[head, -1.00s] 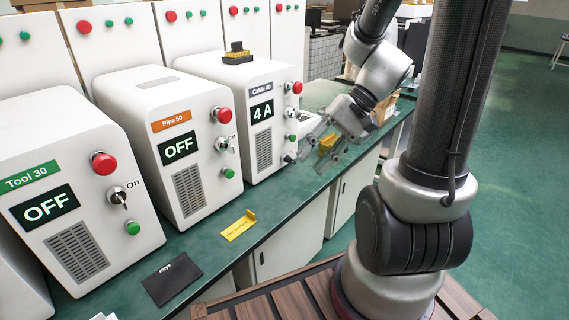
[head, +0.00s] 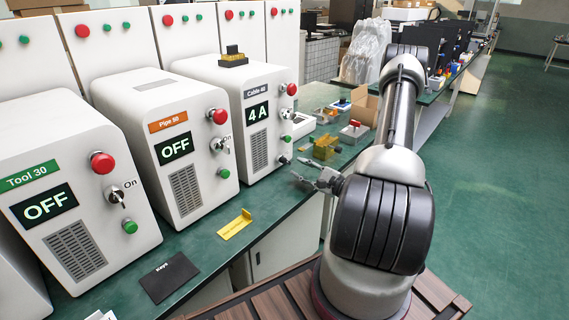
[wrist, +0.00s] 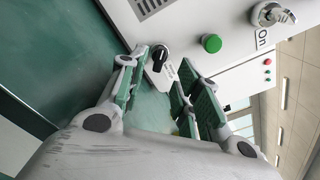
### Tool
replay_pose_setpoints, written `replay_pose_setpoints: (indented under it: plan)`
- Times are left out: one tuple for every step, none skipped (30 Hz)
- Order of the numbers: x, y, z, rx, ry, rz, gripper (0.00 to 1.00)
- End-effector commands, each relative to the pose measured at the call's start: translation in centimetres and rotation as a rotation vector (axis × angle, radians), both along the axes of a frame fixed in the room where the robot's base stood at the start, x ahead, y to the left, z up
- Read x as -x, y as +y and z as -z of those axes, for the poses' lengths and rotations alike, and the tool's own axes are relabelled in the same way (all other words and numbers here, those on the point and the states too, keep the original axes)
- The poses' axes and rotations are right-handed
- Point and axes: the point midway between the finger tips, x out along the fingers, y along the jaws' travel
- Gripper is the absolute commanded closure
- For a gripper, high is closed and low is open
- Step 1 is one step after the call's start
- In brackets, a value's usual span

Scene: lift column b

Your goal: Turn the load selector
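The load selector (wrist: 160,56) is a small black knob with a pale pointer line on a white panel in the wrist view. In the head view it is the small dark knob (head: 284,159) low on the front of the Cable 40 unit (head: 213,75), whose display reads 4 A. My gripper (head: 298,180) is open and empty in front of that unit's lower corner. In the wrist view the two green-padded fingers of my gripper (wrist: 162,68) stand either side of the knob in the picture. The knob looks ahead of the fingertips; I see no contact.
A green button (wrist: 212,43) and a key switch (wrist: 270,14) sit beside the knob. The Pipe 50 unit (head: 150,85) and Tool 30 unit (head: 70,110) read OFF. A yellow holder (head: 236,224) and black Keys card (head: 169,276) lie on the green bench. A yellow block (head: 325,147) lies behind my gripper.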

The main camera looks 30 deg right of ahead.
Motion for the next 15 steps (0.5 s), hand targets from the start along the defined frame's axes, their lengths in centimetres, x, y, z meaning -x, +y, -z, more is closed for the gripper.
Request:
replay_pose_setpoints:
  plan:
    - [-0.7, 0.4, 0.0, 0.002, -0.001, -0.005, 0.67]
    - [-1.1, 0.6, -0.1, 0.002, -0.001, -0.006, 0.67]
    - [-1.8, 0.8, -0.1, 0.003, -0.002, -0.006, 0.67]
    - [-2.3, 1.0, -0.1, 0.003, -0.002, -0.008, 0.67]
    - [-2.8, 1.2, -0.1, 0.003, -0.002, -0.008, 0.67]
    - [-3.5, 1.5, -0.1, 0.002, -0.001, -0.008, 0.67]
    - [-3.9, 1.7, -0.1, 0.002, -0.001, -0.008, 0.67]
    - [-4.4, 1.8, -0.1, 0.002, -0.001, -0.008, 0.67]
    - [-4.9, 2.0, -0.1, 0.003, -0.001, -0.008, 0.67]
    - [-5.3, 2.1, -0.1, 0.002, 0.000, -0.008, 0.67]
    - [-5.6, 2.2, -0.1, 0.001, 0.000, -0.006, 0.67]
    - [-5.9, 2.3, -0.1, 0.000, 0.001, -0.007, 0.67]
    - [-6.1, 2.4, -0.1, 0.000, 0.001, -0.008, 0.67]
    - [-6.3, 2.5, -0.1, 0.000, 0.001, -0.006, 0.67]
    - [-6.4, 2.5, -0.1, 0.001, 0.000, -0.006, 0.67]
